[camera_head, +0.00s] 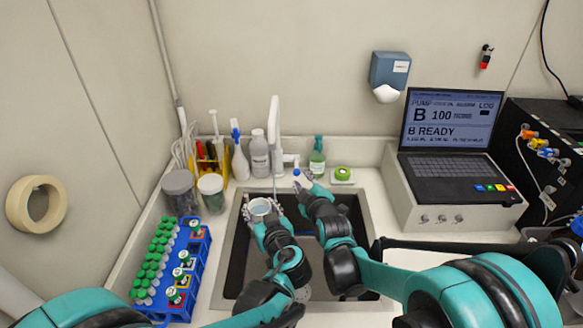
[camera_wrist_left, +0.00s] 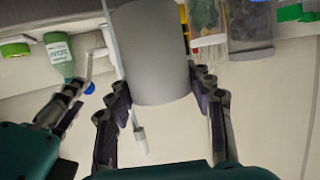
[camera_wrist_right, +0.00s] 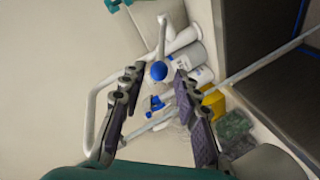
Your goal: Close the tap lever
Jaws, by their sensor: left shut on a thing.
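The white tap (camera_head: 274,135) stands at the back edge of the sink. Its lever area, with a round blue mark (camera_head: 296,172), shows beside the spout; the mark also shows in the right wrist view (camera_wrist_right: 158,70). My right gripper (camera_head: 303,182) is open and empty just in front of it; in the right wrist view the blue mark appears near the gap between the fingertips. I cannot tell whether they touch the lever. My left gripper (camera_head: 262,208) is shut on a grey cup (camera_wrist_left: 155,55), held over the sink (camera_head: 232,245) under the tap.
Bottles (camera_head: 259,153) and a green-labelled soap bottle (camera_head: 317,158) stand behind the sink. Lidded jars (camera_head: 180,192) and a blue tube rack (camera_head: 190,262) are at the left. A laptop (camera_head: 448,130) sits on a white box at the right.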

